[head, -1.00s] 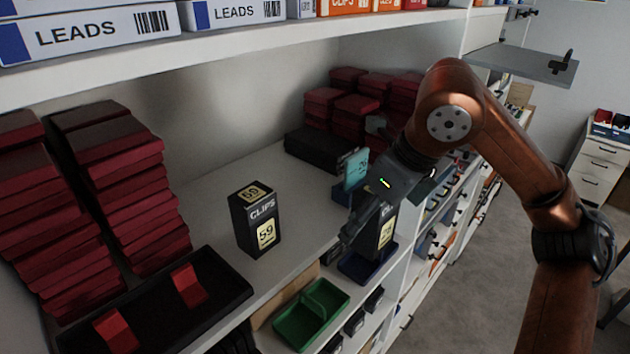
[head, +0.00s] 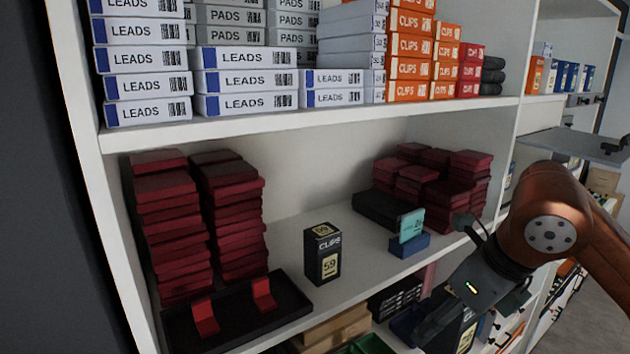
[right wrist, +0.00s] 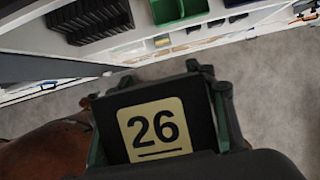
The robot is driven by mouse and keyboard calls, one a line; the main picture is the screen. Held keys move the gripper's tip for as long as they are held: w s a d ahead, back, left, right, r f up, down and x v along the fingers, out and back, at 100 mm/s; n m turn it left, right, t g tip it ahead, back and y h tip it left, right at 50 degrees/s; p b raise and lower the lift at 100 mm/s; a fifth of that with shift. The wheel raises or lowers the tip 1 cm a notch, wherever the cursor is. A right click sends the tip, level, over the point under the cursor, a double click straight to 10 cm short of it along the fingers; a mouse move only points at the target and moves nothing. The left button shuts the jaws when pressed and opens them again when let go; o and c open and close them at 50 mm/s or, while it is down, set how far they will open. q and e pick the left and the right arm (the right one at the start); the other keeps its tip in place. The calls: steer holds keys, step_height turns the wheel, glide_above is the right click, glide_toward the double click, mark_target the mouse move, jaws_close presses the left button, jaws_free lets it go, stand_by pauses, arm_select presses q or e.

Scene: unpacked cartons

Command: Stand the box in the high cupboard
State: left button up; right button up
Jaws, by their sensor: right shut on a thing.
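My right gripper (head: 438,322) is shut on a black box (head: 466,338) at the lower right of the head view, in front of the shelves. The right wrist view shows the held box (right wrist: 190,88) between the two fingers, with a cream label reading 26. In the head view the box's lower part is cut off by the frame. A similar black CLIPS box (head: 323,255) labelled 59 stands upright on the middle shelf. I cannot tell for certain which compartment is the high cupboard; a grey flap (head: 575,147) sticks out level at the far right. My left gripper is not in view.
The upper shelf (head: 300,118) holds stacked LEADS, PADS and CLIPS cartons. The middle shelf (head: 350,270) carries stacks of dark red boxes (head: 168,225), a black tray (head: 235,318) and a blue holder (head: 410,246) with a teal card. Bare shelf surrounds the 59 box.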

steer(key=shift+s+f+n, duration=0.3)
steer(key=shift+s+f, duration=0.1)
steer(key=w+a+f+n+g+b, duration=0.1)
steer(key=w+f+n+g+b, duration=0.15)
steer(key=f+n, duration=0.55)
steer(key=w+f+n+g+y+b, duration=0.15)
steer(key=f+n+b, duration=0.25)
steer(key=f, duration=0.9)
steer(key=w+a+f+n+g+h+b, duration=0.1)
steer(key=w+f+n+g+b, duration=0.2)
steer(key=f+n, duration=0.5)
arm_select(q)
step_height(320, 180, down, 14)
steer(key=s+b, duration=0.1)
steer(key=b, duration=0.3)
arm_select(e)
steer(key=s+d+f+n+h, duration=0.1)
steer(key=s+f+n, duration=0.1)
steer(key=f, duration=0.6)
steer(key=s+d+f+n+g+h, duration=0.1)
steer(key=f+n, duration=0.3)
steer(key=f, duration=0.5)
steer(key=s+f+n+h, duration=0.1)
steer(key=s+f+n, duration=0.1)
steer(key=f, duration=0.7)
steer(key=shift+s+d+n, duration=0.4)
steer(key=shift+s, duration=0.15)
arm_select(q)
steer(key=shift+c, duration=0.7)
